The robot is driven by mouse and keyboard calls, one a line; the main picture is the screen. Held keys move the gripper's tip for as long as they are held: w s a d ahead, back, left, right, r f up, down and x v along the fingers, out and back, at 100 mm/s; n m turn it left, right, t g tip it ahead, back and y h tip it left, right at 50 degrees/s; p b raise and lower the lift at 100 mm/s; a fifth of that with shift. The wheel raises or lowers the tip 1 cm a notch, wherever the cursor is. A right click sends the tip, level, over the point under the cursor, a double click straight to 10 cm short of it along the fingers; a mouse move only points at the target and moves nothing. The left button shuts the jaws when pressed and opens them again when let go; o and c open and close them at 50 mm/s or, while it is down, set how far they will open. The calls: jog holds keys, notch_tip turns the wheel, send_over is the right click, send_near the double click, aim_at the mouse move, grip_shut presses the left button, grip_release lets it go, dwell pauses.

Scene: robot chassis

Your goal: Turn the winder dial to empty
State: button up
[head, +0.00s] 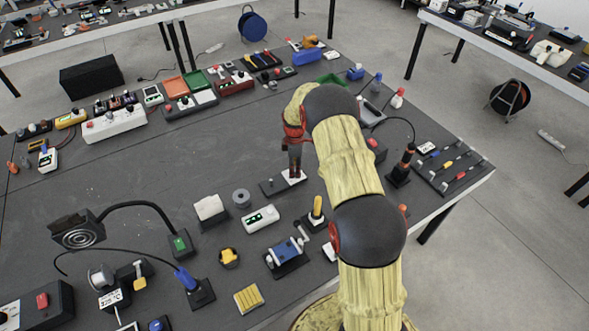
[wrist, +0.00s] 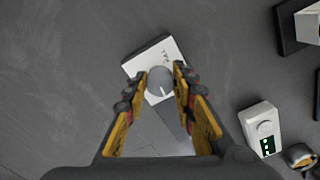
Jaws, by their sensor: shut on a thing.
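The winder dial (wrist: 160,80) is a round grey knob with a white pointer line that points down, slightly right, in the wrist view. It sits on a white panel (wrist: 138,62) with small dark marks that I cannot read. The winder's dark base (head: 271,187) shows in the head view on the table, right of centre. My gripper (wrist: 161,77) is above the panel, one finger on each side of the dial, shut on it. In the head view my gripper (head: 293,172) comes down onto the winder's white end and hides the dial.
A white device with a green display (head: 260,218) stands nearby; it also shows in the wrist view (wrist: 262,129). A grey roll (head: 241,198) and a blue hand-cranked device (head: 287,251) are close. Tools line the table's right side (head: 452,170). The table's left middle is clear.

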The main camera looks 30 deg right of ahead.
jog(key=n, duration=0.5)
jog(key=shift+w+r+n, duration=0.1)
jog(key=shift+w+n, duration=0.05)
jog(key=shift+n, duration=0.15)
jog(key=n, duration=0.4)
jog(key=shift+n, duration=0.7)
jog(key=o, duration=1.2)
jog(key=shift+c, duration=0.2)
notch_tip(320, 180, up, 12)
